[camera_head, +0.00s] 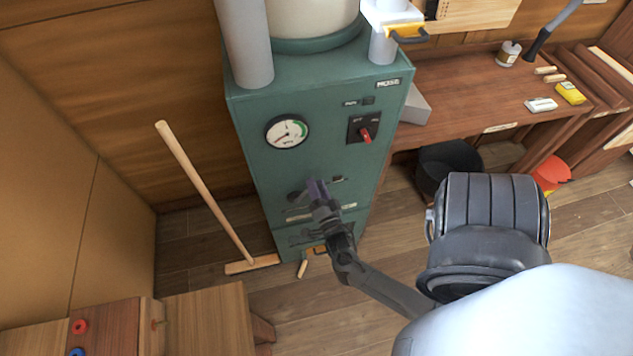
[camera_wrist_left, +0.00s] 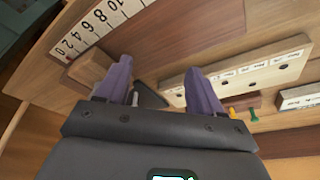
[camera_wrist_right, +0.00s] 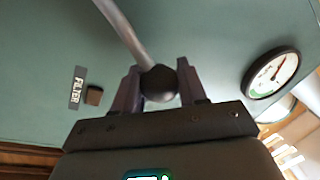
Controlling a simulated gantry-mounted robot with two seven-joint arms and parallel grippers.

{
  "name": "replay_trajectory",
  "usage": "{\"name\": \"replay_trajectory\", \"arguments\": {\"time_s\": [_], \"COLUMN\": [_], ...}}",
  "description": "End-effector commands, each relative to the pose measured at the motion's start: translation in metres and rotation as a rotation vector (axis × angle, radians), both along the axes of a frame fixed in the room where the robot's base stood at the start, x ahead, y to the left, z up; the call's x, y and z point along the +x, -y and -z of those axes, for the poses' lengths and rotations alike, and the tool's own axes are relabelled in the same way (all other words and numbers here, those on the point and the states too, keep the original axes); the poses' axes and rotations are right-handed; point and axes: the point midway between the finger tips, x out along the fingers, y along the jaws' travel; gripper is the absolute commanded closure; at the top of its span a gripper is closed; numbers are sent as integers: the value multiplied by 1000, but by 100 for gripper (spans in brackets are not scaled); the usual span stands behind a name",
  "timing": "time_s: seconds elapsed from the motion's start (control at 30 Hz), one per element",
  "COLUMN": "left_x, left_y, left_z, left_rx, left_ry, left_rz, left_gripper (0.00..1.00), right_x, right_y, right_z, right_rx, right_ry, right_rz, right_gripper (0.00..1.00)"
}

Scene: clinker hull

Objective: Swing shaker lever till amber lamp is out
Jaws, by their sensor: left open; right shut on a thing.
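My right gripper (camera_head: 318,190) is in front of the green cabinet (camera_head: 265,165). In the right wrist view it is shut on the black ball knob (camera_wrist_right: 160,83) of the shaker lever (camera_wrist_right: 122,28). The lever's pale metal rod runs up and left from the knob. Left of the knob, a small square lamp (camera_wrist_right: 94,96) sits beside the FILTER label (camera_wrist_right: 77,87); it looks dark brown, with no glow. My left gripper (camera_wrist_left: 162,75) is open and empty above a wooden surface; it does not show in the head view.
The cabinet bears a round gauge (camera_head: 287,132) and a red switch (camera_head: 366,134). A wooden-handled broom (camera_head: 205,190) leans left of it. A workbench (camera_head: 470,95) with small items stands right. In the left wrist view, a numbered scale (camera_wrist_left: 95,28) and a labelled rack (camera_wrist_left: 265,78) lie close.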

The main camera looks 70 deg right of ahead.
Motion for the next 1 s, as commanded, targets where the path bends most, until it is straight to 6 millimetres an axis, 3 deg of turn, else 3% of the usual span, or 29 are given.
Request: {"name": "replay_trajectory", "arguments": {"time_s": [0.3,0.33,0.47,1.0], "left_x": [3,3,4,4], "left_y": [-4,-4,-4,0], "left_z": [-2,-2,-2,-4], "left_rx": [13,14,15,-3], "left_ry": [8,8,9,10], "left_rz": [5,5,6,-4], "left_gripper": [34,34,34,34], "right_x": [-3,-3,-2,-1], "right_y": [4,4,3,11], "right_z": [-3,-3,-2,-3], "right_rx": [-8,-8,-6,-17], "right_ry": [3,3,3,-20], "right_rz": [10,10,8,2], "right_gripper": [100,55,35,34]}}
